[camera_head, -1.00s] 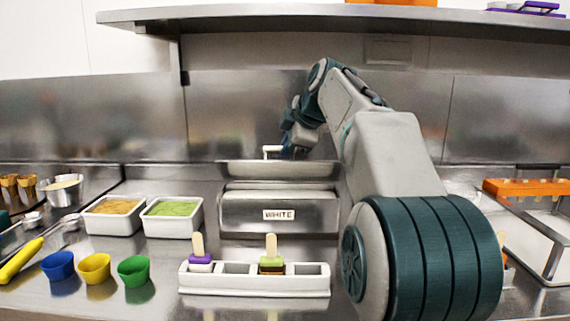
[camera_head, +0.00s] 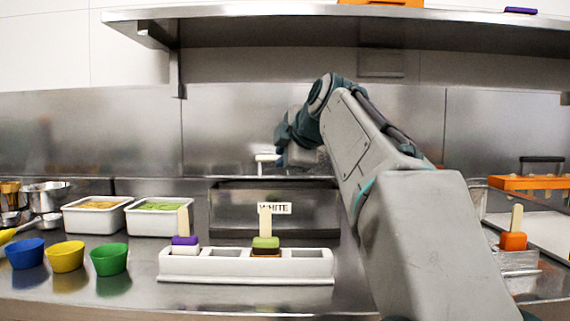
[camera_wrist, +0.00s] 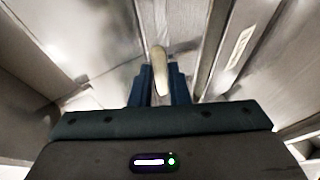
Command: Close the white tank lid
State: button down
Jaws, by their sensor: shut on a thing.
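The tank labelled WHITE (camera_head: 275,208) stands at the back of the counter, behind the white popsicle holder. A pale handle (camera_head: 266,158) shows above it in the head view, beside the end of my arm. In the wrist view my gripper (camera_wrist: 161,76), with dark blue fingers, is shut on the pale handle (camera_wrist: 160,60). The label also shows in the wrist view (camera_wrist: 238,48), to the right of the fingers. My arm hides part of the tank's right side. I cannot tell how far the lid is open.
A white holder (camera_head: 210,276) with two popsicles stands in front of the tank. White containers (camera_head: 95,220) and blue, yellow and green cups (camera_head: 66,258) are to the left. An orange rack (camera_head: 545,183) is at right. A steel shelf (camera_head: 330,14) hangs above.

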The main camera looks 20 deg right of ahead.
jog(key=shift+s+a+f+b, duration=0.1)
jog(key=shift+s+f+b, duration=0.1)
jog(key=shift+f+b, duration=0.35)
jog(key=shift+s+a+f+b, duration=0.15)
jog(key=shift+f+b, duration=0.15)
jog(key=shift+f, duration=0.5)
jog(key=shift+s+d+f+b, duration=0.1)
jog(key=shift+s+f+b, duration=0.1)
jog(key=shift+f+b, duration=0.35)
jog(key=shift+f, duration=0.15)
jog(key=c, duration=1.4)
grip_release()
jog(key=shift+s, duration=0.15)
jog(key=shift+c, duration=0.2)
jog(key=p, duration=0.4)
send_near(281, 177)
jog(key=r+v, duration=0.1)
jog(key=v, duration=0.4)
jog(key=shift+s+a+r, duration=0.1)
jog(key=shift+s+r, duration=0.1)
jog(key=shift+s, duration=0.2)
